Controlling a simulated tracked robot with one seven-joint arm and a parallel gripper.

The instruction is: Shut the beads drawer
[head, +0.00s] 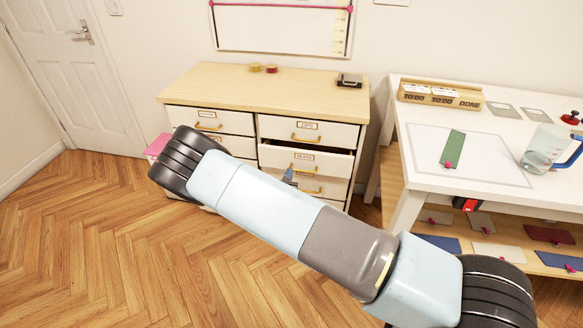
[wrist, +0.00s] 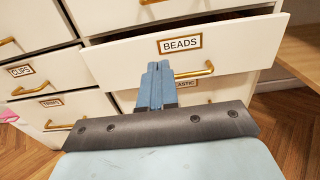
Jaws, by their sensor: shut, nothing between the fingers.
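The beads drawer (head: 305,160) is in the right column of the wooden-topped cabinet (head: 265,88) and stands partly pulled out, with a dark gap above its front. In the wrist view the drawer front (wrist: 240,44) shows its BEADS label and a brass handle (wrist: 195,72). My gripper (wrist: 154,66) is shut and empty, its fingertips in front of the drawer front, just left of the handle. I cannot tell whether they touch the front. In the head view my gripper (head: 288,174) shows small at the drawer, and my arm hides the lower left of the cabinet.
A white worktable (head: 405,208) stands close to the right of the cabinet, holding a jug (head: 545,148) and a card box (head: 440,95). The other cabinet drawers look shut. Wooden floor (head: 60,230) is open at the left.

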